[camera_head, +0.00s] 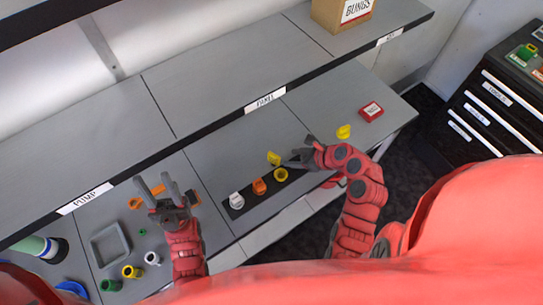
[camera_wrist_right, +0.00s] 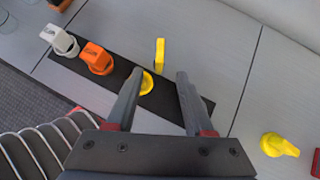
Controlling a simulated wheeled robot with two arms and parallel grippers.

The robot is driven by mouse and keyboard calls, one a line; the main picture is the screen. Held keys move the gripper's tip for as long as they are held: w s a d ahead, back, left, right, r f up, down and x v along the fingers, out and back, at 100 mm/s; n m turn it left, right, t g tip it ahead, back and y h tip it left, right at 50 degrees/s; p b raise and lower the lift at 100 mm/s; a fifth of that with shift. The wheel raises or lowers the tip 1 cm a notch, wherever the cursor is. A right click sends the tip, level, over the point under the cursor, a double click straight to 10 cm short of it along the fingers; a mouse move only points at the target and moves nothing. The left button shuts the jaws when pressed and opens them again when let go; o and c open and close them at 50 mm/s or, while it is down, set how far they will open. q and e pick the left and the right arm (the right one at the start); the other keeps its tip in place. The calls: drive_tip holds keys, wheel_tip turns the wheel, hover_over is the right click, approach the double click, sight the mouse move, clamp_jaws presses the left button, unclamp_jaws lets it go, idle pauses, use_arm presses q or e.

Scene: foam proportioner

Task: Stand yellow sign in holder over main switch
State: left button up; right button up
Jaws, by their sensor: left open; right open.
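A small yellow sign (camera_head: 273,158) shows thin and nearly edge-on just behind the black strip; it also shows in the right wrist view (camera_wrist_right: 160,52). A round yellow holder (camera_head: 280,175) sits on the strip in front of it, partly hidden by a finger in the right wrist view (camera_wrist_right: 147,86). My right gripper (camera_head: 293,159) is open and empty, its fingers above the strip by the holder and sign. My left gripper (camera_head: 153,184) is open and empty over the left bench. I cannot tell which part is the main switch.
The black strip (camera_head: 237,203) also carries a white piece (camera_head: 236,200) and an orange piece (camera_head: 259,187). Another yellow piece (camera_head: 343,131) lies right, near a red box (camera_head: 371,111). A grey tray (camera_head: 109,245) and several small parts are at left. A raised shelf runs behind.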

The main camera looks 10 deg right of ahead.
drive_tip(key=b, duration=0.4)
approach(270, 161)
drive_tip(key=x, duration=0.4)
drive_tip(key=shift+w, duration=0.55)
drive_tip(key=shift+w+a+f+b, duration=0.2)
drive_tip(key=shift+w+a+b, duration=0.1)
drive_tip(key=shift+b, duration=0.15)
drive_tip(key=b+x, duration=0.4)
drive_tip(key=b, duration=0.1)
drive_tip(key=shift+a+f, duration=0.1)
drive_tip(key=shift+f, duration=0.25)
drive_tip(key=shift+w+a+f+b, duration=0.15)
drive_tip(key=shift+w+b, duration=0.05)
drive_tip(key=shift+b, duration=0.2)
clamp_jaws()
